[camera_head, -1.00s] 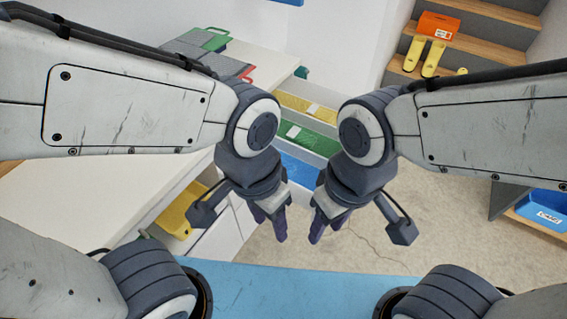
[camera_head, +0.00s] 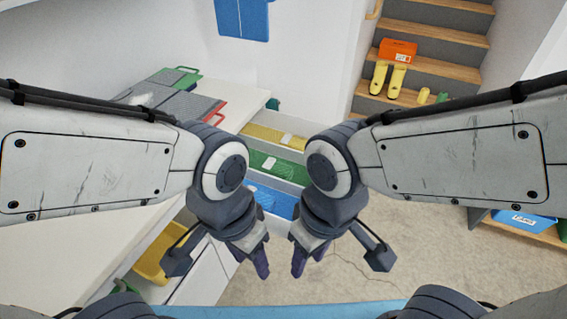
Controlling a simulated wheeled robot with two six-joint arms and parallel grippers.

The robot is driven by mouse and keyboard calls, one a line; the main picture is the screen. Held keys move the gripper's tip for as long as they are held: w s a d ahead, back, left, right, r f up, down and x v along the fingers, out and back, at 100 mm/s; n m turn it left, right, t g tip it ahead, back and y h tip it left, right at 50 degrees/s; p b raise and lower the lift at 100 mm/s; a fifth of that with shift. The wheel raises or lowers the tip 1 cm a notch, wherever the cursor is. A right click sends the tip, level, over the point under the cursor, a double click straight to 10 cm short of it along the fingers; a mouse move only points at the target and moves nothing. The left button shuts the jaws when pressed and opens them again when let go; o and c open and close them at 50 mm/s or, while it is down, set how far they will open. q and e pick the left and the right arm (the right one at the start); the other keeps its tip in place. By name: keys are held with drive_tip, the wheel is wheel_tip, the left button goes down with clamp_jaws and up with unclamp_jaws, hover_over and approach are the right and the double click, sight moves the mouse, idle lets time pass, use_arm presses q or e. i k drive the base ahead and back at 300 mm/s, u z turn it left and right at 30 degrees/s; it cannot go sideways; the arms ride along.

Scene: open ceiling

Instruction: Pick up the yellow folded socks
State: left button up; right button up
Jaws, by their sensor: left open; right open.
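A small yellow item (camera_head: 424,96) lies on a stair step at the upper right; it is too small to tell whether it is the folded socks. A pair of longer yellow shapes like boots (camera_head: 397,81) stands on the same stairs to its left. My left gripper (camera_head: 256,262) and my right gripper (camera_head: 304,261) hang side by side in the lower middle, pointing down. Both are open, with nothing seen between their fingers. Both are well apart from the yellow things.
An orange box (camera_head: 398,50) sits on the wooden stairs (camera_head: 425,35). Yellow, green and blue drawers (camera_head: 279,165) stand open beyond my grippers. A white counter (camera_head: 60,235) is at left, a blue bin (camera_head: 525,219) at right. Concrete floor (camera_head: 420,235) is clear.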

sight(288, 141)
drive_tip(key=z, duration=0.15)
drive_tip(key=k, duration=0.3)
drive_tip(key=z, duration=0.25)
drive_tip(key=i, duration=0.65)
drive_tip(key=u, duration=0.85)
drive_tip(key=i, duration=0.3)
drive_tip(key=u, duration=0.3)
